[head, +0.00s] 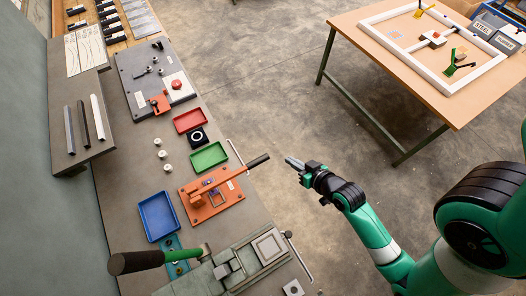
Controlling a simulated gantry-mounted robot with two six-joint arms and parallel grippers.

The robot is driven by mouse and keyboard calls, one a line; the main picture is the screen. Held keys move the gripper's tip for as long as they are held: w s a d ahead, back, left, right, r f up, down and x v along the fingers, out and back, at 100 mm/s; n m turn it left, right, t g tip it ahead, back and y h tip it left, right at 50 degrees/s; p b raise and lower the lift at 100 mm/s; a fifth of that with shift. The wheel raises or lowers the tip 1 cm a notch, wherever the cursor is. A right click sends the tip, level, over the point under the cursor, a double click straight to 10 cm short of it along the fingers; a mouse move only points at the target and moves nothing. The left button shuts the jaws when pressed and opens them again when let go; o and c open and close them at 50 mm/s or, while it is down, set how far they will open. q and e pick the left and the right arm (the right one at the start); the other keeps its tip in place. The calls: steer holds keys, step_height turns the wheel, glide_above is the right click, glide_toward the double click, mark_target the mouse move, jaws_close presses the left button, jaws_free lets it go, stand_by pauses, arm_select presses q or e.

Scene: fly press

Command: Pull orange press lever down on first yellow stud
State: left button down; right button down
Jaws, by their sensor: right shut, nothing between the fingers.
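The orange press (211,198) sits on the long grey bench at the left. Its orange lever (228,174) reaches up and right and ends in a black grip (258,160) that overhangs the bench's front edge. I cannot make out a yellow stud; the spot under the press arm is too small to read. My right gripper (291,162) is shut and empty, with its tips a short way right of the black grip and apart from it. My left gripper is not in view.
Blue (158,216), green (208,157) and red (191,120) trays lie near the press. A grey vise (250,258) and a black-handled green lever (135,262) stand in front. A wooden table (360,60) is at the upper right. Open floor lies between.

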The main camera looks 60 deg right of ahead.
steer(key=b, duration=0.1)
glide_above(269, 154)
steer(key=s+a, duration=0.1)
steer(key=s, duration=0.2)
step_height(269, 154, down, 6)
steer(key=r, duration=0.1)
steer(key=f, duration=0.4)
steer(key=shift+w+a+b, duration=0.2)
steer(key=shift+w+b, duration=0.15)
steer(key=shift+f, duration=0.15)
steer(key=shift+s+f+b, duration=0.1)
steer(key=shift+f+b, duration=0.35)
steer(key=shift+f, duration=0.2)
steer(key=shift+r, duration=0.1)
steer(key=w+d+r+p+v, duration=0.1)
steer(key=p+v, duration=0.4)
steer(key=v, duration=0.8)
steer(key=shift+d+r, duration=0.25)
steer(key=shift+r, duration=0.25)
